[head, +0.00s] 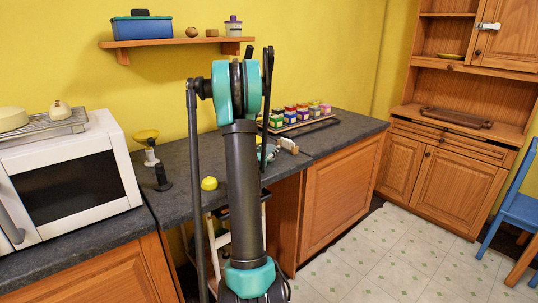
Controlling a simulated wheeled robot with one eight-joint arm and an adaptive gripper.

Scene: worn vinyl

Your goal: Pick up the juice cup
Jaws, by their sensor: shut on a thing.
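My gripper (270,153) is low over the dark worktop, partly hidden behind my own arm. It is small in the head view, and its fingers do not show clearly. A small pale and brown thing (288,145) is at its right end, and the gripper appears shut on it. I cannot tell from its shape whether this is the juice cup, or whether it touches the worktop. No other thing shows clearly as a juice cup.
A tray of several small coloured jars (299,114) stands behind the gripper on the worktop (352,127). To the left are a yellow-topped scale (148,140), a dark pepper mill (162,178), a yellow item (209,183) and a white microwave (72,180). A shelf (165,43) hangs above.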

